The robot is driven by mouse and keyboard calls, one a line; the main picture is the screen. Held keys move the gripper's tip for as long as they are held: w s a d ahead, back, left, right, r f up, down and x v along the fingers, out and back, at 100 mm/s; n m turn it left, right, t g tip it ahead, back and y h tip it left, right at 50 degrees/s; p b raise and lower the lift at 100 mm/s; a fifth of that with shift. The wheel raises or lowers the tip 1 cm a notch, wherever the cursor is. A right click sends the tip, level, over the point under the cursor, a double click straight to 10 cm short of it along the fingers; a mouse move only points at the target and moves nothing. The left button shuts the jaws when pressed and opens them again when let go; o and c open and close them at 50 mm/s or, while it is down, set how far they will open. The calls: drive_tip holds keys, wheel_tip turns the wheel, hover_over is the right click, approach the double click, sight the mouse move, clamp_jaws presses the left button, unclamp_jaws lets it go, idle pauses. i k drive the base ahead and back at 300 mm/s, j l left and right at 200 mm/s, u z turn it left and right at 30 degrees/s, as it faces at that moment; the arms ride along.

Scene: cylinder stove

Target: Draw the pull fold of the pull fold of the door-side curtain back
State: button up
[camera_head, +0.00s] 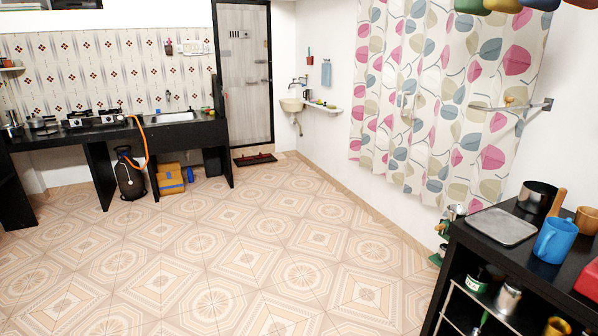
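A leaf-patterned curtain in white, pink, grey-blue and beige hangs in folds on the right wall. Its door-side part (378,95) is the left one, nearer the grey door (244,85). A pale raised fold or loop (407,104) shows on this part at mid-height; its exact shape is too small to tell. The far-side part (475,65) hangs to the right, and the line between the parts is hard to make out. The curtain hangs spread across the wall. My gripper is not in view.
A metal wall bracket (530,105) sticks out across the curtain's right part. A black shelf unit with a blue mug (553,240) and pots stands at lower right. A small basin (292,104) is left of the curtain. The tiled floor (270,250) is clear.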

sight(416, 10)
drive_tip(key=i+j+u, duration=0.1)
drive_tip(key=i+u, duration=0.15)
drive_tip(key=i, duration=0.7)
drive_tip(key=i+u, duration=0.3)
drive_tip(key=i, duration=0.65)
drive_tip(key=i+l+z, duration=0.2)
drive_tip(key=i+z, duration=0.25)
drive_tip(key=i, duration=0.25)
drive_tip(key=i+z, duration=0.45)
drive_tip(key=i, duration=0.2)
drive_tip(key=i+j+z, duration=0.25)
drive_tip(key=i+z, duration=0.15)
drive_tip(key=i, duration=0.3)
